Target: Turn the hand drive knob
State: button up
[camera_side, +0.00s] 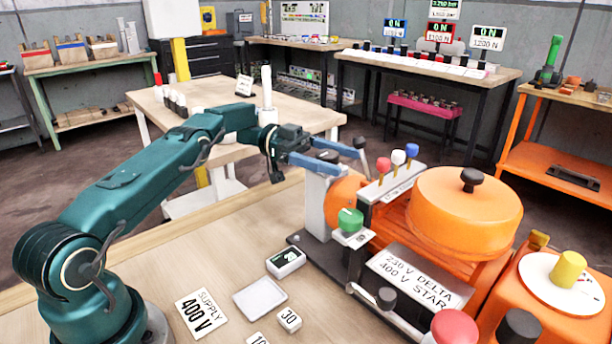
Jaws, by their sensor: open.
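My gripper (350,163) has blue fingers spread apart, pointing right, at the top of the orange machine's left end. An orange wheel-like part (345,197) sits below the fingers beside a pale upright. A black knob (470,180) tops the orange drum (465,215), right of and apart from my gripper. A yellow knob (569,268) sits on a white dial at the far right. No label shows which is the hand drive knob.
Red, white and blue balls (398,157) on short stems stand close right of the fingers. A green knob (350,220) is below them. Label tiles, a "SUPPLY 400 V" card (201,313) and a white tray (260,298) lie on the bench. A wooden table (215,105) stands behind.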

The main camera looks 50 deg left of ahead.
aim_at(328, 153)
jog(key=shift+v, duration=0.85)
notch_tip(328, 153, up, 7)
jog(key=shift+r, duration=0.1)
